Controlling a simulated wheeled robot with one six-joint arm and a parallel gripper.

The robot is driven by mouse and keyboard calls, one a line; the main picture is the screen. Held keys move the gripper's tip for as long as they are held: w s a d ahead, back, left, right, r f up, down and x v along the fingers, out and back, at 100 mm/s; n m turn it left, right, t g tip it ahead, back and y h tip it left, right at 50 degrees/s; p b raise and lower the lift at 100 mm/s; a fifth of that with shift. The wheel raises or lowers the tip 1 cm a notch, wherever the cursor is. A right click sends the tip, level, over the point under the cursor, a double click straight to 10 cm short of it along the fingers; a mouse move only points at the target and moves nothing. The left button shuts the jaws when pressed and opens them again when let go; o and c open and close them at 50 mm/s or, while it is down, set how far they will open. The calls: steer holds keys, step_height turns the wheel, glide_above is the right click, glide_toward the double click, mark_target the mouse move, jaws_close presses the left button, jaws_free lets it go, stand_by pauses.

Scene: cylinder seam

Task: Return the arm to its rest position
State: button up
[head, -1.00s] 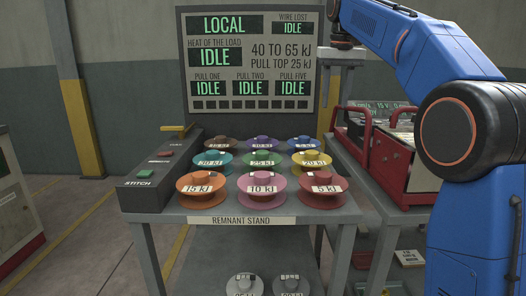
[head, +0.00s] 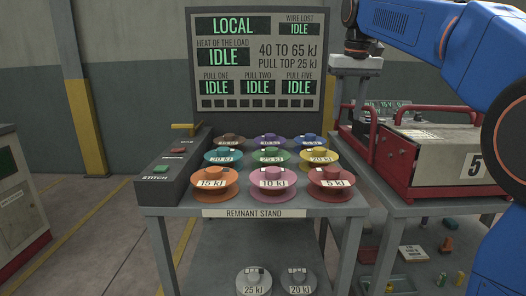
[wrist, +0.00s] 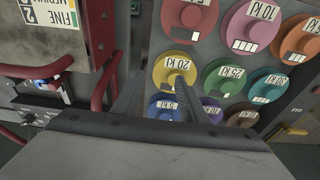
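My blue arm (head: 430,35) reaches in from the right in the head view. My gripper (head: 358,85) hangs at its end, above the gap between the remnant stand and the red-framed unit. In the wrist view my gripper (wrist: 160,85) shows two dark fingers set apart, with nothing visible held between them. The fingers are seen against the yellow 20 kJ spool (wrist: 174,72) and the spools around it. Contact with them cannot be seen.
The remnant stand (head: 330,210) holds rows of coloured spools below the status board (head: 257,105), whose tiles read IDLE. A black stitch box (head: 165,180) flanks it at left. The red-framed unit (head: 398,160) marked 5 stands at right. Floor is open at left.

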steer(key=s+d+f+t, duration=0.1)
steer(key=s+d+f, duration=0.1)
steer(key=s+f, duration=1.4)
steer(key=s+d+f+t, duration=0.1)
steer(key=s+d+f, duration=0.2)
steer(key=s+f, duration=1.4)
steer(key=shift+s+f+t, duration=0.3)
steer(key=shift+s+t, duration=0.1)
steer(key=shift+s, duration=0.75)
